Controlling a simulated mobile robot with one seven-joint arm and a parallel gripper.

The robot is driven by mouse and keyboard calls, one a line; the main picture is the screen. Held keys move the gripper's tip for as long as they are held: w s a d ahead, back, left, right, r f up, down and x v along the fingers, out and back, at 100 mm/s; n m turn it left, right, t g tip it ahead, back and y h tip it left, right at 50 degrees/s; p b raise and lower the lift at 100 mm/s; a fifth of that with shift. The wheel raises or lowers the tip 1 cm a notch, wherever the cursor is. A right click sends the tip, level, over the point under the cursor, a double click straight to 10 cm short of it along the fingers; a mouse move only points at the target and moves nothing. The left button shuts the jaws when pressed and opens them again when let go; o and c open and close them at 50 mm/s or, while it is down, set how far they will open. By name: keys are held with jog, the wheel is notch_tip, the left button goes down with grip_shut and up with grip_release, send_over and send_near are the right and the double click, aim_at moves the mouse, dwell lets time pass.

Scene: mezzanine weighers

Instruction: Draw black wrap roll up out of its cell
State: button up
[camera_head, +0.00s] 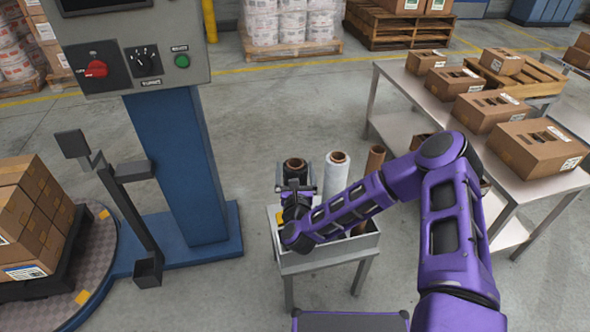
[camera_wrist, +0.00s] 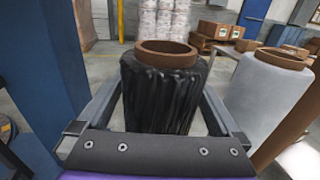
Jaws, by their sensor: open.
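The black wrap roll (camera_head: 295,169) stands upright in the left cell of a grey metal stand (camera_head: 328,258), its brown core on top. In the wrist view, the black wrap roll (camera_wrist: 160,92) is straight ahead, its lower part hidden by my gripper's crossbar. My gripper (camera_wrist: 160,105) is open, with one finger to the left of the roll and one to the right. I cannot tell whether either finger touches it. In the head view, my gripper (camera_head: 294,187) is at the near side of the roll, partly hidden by my wrist.
A pale wrap roll (camera_head: 336,173) stands close to the right of the black one, and a brown roll (camera_head: 374,160) stands beyond it. A blue column with a control box (camera_head: 180,165) rises at left. A metal table (camera_head: 440,110) with cartons is at right.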

grip_shut()
jog(key=shift+r+p, duration=3.75)
jog(key=shift+r, duration=2.85)
